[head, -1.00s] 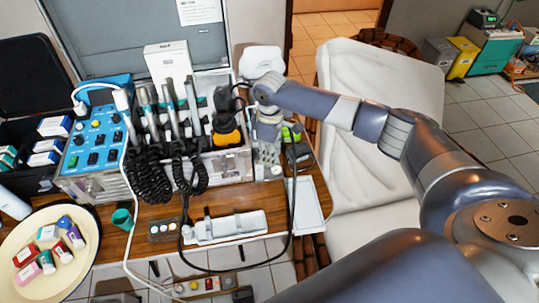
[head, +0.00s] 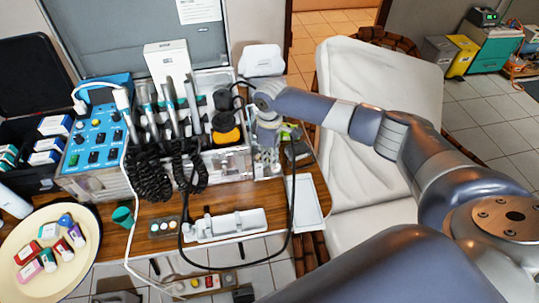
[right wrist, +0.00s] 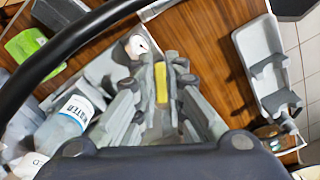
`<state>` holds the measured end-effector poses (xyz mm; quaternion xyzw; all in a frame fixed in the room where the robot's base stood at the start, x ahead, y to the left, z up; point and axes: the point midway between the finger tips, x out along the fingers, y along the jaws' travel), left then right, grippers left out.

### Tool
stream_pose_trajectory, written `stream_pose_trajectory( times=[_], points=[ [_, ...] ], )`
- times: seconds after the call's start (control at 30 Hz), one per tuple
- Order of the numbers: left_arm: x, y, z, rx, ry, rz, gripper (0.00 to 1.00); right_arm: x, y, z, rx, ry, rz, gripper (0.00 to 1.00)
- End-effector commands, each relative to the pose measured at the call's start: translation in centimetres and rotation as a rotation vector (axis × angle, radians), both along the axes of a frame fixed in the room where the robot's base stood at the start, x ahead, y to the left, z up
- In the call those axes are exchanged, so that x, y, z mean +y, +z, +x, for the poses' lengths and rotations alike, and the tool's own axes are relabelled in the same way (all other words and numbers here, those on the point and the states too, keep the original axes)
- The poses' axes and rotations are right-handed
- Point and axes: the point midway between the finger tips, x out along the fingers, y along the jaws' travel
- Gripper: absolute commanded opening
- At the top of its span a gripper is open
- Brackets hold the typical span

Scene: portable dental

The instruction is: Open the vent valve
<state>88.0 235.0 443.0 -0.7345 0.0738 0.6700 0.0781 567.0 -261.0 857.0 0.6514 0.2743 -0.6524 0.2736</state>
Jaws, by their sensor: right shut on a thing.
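My right gripper (head: 266,158) reaches down at the right end of the dental unit (head: 215,163), beside its clear-walled compartment. In the right wrist view the gripper (right wrist: 161,70) is shut on a small yellow piece (right wrist: 161,84), seen between its grey fingers. This may be the vent valve's handle; its body is hidden by the fingers and I cannot tell how far it is turned. A white bottle labelled WATER (right wrist: 72,117) stands just left of the fingers. My left gripper is not in view.
A black hose (head: 291,207) loops close beside the gripper and crosses the wrist view. A white tray (head: 232,224) lies on the wooden table, and a pale tray (head: 307,204) sits at its right edge. A cream plate (head: 35,277) holds small boxes.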

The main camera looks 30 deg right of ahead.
Motion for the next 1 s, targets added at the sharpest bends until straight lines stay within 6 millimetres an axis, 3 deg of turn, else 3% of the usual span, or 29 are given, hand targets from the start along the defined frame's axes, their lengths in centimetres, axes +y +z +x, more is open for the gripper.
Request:
stream_pose_trajectory(
  times=[0.43, 0.87, 0.9, 1.0],
  points=[
    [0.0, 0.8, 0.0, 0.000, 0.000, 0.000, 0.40, -0.8, 0.1, 1.1, -0.002, 0.313, -0.001, 0.00],
    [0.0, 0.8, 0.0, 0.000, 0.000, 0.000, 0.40, -0.8, 0.2, 1.4, -0.004, 0.364, 0.000, 0.00],
    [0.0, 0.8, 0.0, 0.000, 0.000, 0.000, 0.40, -0.8, 0.2, 1.4, -0.004, 0.364, 0.000, 0.13],
    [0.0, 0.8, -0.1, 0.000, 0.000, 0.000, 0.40, -0.8, 0.2, 1.3, -0.004, 0.363, 0.000, 0.31]
  ],
)
